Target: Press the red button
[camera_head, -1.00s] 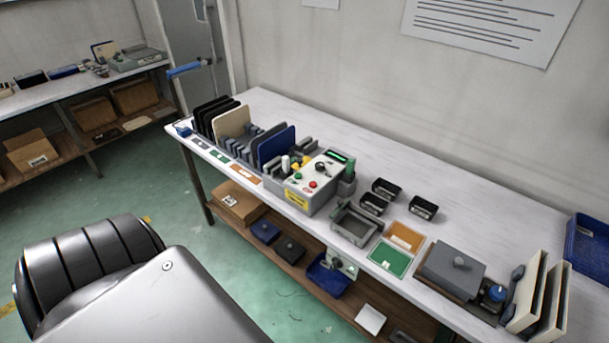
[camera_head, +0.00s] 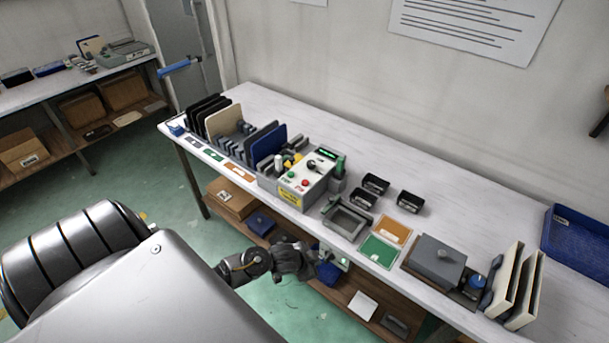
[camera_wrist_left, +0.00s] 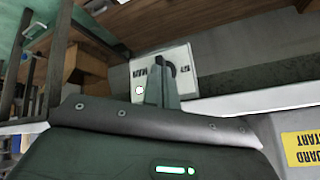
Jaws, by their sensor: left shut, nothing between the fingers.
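The red button (camera_head: 305,182) is on the sloped top of a light grey control box (camera_head: 317,176) on the bench, beside a green button (camera_head: 292,173). My left gripper (camera_head: 318,259) is in front of the bench, below the bench top and apart from the red button. In the left wrist view its fingers (camera_wrist_left: 161,88) are shut and empty, in front of a white box marked MAIN (camera_wrist_left: 180,66) with a dark knob and a small light. The red button does not show in that view. My right gripper is not in view.
Dark upright panels (camera_head: 208,112) stand left of the control box. A grey frame (camera_head: 345,222), small black bins (camera_head: 375,184) and green and orange plates (camera_head: 379,251) lie to its right. The bench's front edge and lower shelf (camera_head: 365,308) are near my left arm.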

